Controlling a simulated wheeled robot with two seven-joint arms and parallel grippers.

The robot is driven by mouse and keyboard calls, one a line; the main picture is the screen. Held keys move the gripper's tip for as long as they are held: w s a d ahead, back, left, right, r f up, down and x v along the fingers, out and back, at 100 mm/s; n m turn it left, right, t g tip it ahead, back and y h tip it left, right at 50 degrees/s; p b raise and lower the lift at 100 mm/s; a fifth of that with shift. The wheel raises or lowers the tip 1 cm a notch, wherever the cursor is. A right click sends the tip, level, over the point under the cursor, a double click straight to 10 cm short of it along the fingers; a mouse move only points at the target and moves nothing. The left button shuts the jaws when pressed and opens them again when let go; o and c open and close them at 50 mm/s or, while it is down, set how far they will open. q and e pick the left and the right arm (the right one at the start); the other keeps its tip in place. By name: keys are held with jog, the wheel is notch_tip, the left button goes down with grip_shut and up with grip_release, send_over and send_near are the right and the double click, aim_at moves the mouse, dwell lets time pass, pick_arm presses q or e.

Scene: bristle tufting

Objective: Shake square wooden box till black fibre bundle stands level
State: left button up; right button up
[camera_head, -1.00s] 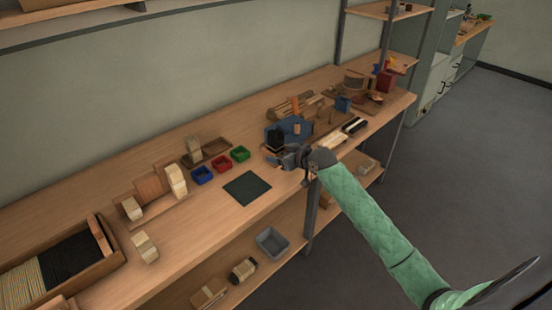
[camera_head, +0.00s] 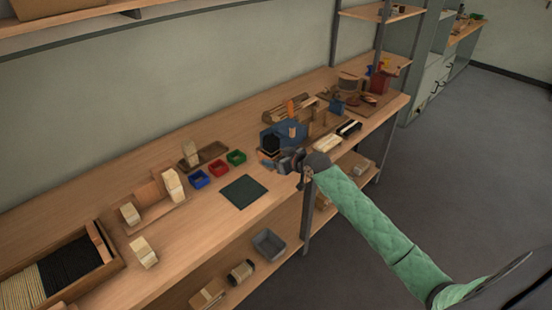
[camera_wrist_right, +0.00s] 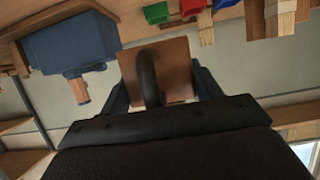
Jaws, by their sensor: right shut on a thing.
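My right gripper (camera_head: 275,160) reaches over the bench from the right and is shut on the square wooden box. In the right wrist view the box (camera_wrist_right: 178,65) shows as a brown square face between the two dark fingers (camera_wrist_right: 160,88), with a dark curved piece in front of it. In the head view the black fibre bundle (camera_head: 270,144) shows as a dark patch just above the gripper. It is too small to tell whether its top is level. The box is mostly hidden there. My left gripper is not in view.
A blue machine (camera_head: 298,131) with a wooden handle stands close behind the gripper. Blue (camera_head: 198,179), red (camera_head: 218,170) and green (camera_head: 236,158) bins sit to the left. A dark green mat (camera_head: 243,192) lies bare in front. Brushes (camera_head: 348,129) lie to the right.

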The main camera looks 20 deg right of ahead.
notch_tip(320, 180, down, 3)
jog(key=shift+f+b, duration=0.1)
jog(key=shift+b, duration=0.4)
notch_tip(320, 180, up, 3)
jog(key=p, duration=0.3)
notch_tip(320, 180, down, 3)
jog(key=shift+r+b, duration=0.1)
jog(key=shift+b, duration=0.45)
notch_tip(320, 180, up, 3)
jog(key=p, duration=0.3)
jog(key=shift+f+b, duration=0.65)
jog(key=shift+f, duration=0.95)
notch_tip(320, 180, up, 3)
jog(key=p, duration=0.2)
jog(key=shift+r+p, duration=0.1)
jog(key=shift+p, duration=0.3)
jog(key=shift+f+b, duration=0.65)
jog(key=shift+f, duration=0.95)
notch_tip(320, 180, up, 3)
jog(key=p, duration=0.2)
jog(key=shift+r+p, duration=0.15)
jog(key=shift+p, duration=0.25)
